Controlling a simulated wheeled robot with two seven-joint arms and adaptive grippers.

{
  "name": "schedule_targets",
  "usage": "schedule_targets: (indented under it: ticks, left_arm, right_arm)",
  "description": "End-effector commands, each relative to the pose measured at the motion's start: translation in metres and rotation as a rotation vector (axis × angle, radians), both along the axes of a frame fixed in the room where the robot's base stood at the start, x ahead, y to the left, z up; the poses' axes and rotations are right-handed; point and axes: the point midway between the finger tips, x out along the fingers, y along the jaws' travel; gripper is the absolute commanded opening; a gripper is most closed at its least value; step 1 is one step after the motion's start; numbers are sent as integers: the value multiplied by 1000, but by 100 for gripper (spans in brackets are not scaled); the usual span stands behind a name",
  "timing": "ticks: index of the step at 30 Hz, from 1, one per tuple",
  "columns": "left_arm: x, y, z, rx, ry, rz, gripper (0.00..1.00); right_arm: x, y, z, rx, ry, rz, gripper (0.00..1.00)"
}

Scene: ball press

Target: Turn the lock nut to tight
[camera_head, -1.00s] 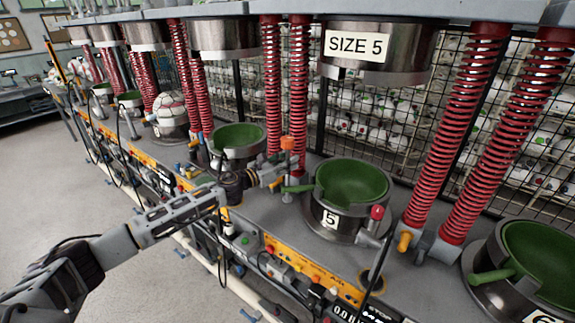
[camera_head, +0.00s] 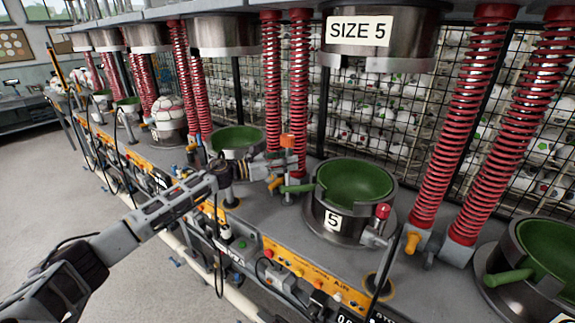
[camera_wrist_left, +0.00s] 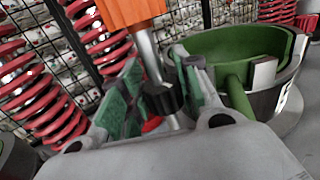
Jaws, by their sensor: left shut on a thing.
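My left gripper (camera_head: 287,168) reaches in from the left to a thin upright post beside the size 5 mould. An orange block (camera_head: 287,141) tops this post; it also shows in the left wrist view (camera_wrist_left: 132,10). In that wrist view, a black knob, which looks like the lock nut (camera_wrist_left: 163,99), sits on the metal post between my green-padded fingers. The fingers are shut on it, though the near finger and the gripper body hide part of the contact. A small red part (camera_wrist_left: 152,124) shows below the knob. My right gripper is in neither view.
The green-lined size 5 mould (camera_head: 352,183) stands just right of my gripper, its green handle close by. Red springs (camera_head: 299,95) rise behind. The press head (camera_head: 380,45) hangs above the mould. An orange control panel (camera_head: 315,278) runs along the front edge.

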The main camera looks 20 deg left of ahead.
Motion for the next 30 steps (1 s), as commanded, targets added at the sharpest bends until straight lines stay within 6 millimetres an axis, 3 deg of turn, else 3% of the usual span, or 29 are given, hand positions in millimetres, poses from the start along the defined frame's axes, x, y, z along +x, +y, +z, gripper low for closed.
schedule_targets:
  ticks: [5,16,17,21,30]
  left_arm:
    - [0,0,0,0,0,-11,8]
    - [0,0,1,0,0,-13,8]
    - [0,0,1,0,0,-13,36]
    - [0,0,1,0,0,-13,54]
    - [0,0,0,0,0,-13,54]
  right_arm:
    - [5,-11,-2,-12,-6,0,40]
    - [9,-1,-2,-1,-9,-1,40]
    - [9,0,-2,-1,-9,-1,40]
    - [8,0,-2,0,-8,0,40]
    - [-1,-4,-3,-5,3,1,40]
